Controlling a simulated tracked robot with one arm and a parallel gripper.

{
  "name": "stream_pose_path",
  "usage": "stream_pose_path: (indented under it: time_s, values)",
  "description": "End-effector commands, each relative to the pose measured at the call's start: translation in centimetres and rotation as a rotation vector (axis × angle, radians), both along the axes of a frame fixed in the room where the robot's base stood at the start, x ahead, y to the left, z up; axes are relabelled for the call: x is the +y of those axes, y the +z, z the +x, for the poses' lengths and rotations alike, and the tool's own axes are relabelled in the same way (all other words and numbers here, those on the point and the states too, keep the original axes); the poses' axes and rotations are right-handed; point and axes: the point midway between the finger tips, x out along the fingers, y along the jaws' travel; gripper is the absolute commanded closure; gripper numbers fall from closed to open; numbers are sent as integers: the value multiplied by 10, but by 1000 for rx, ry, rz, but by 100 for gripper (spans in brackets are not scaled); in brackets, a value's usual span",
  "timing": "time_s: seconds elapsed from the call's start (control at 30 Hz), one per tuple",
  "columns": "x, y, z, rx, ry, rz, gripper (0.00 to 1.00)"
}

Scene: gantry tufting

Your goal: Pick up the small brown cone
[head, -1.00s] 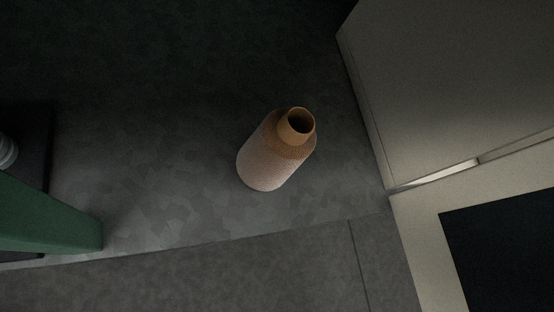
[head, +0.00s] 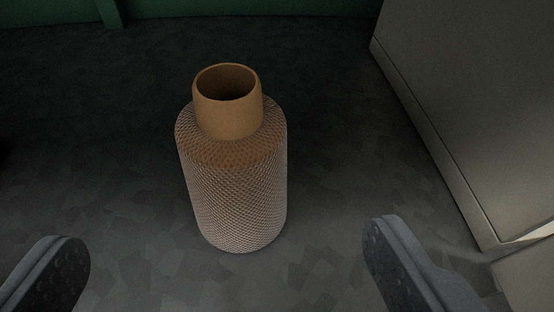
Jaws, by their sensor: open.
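The small brown cone (head: 236,180) stands upright on the dark mottled floor, left of the middle of the head view. It has a tan-brown hollow neck on top and a wider body wrapped in pale brownish yarn or mesh. My gripper (head: 228,262) shows at the bottom of the view with its two grey padded fingers wide apart, one at lower left and one at lower right. The fingers are open and empty. The cone appears beyond the fingertips, between their lines, and neither finger touches it.
A pale cabinet-like block (head: 475,110) stands at the right, its base edge running down to the lower right. A green frame or wall (head: 230,8) crosses the back. The dark floor (head: 330,150) around the cone is clear.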

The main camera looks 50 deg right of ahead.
Motion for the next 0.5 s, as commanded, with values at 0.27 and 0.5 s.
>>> stream_pose_path:
  time_s: [0.27,0.5]
  values:
    - [-23,-20,33,-5,1,1,12]
    - [-40,-32,55,-2,1,2,12]
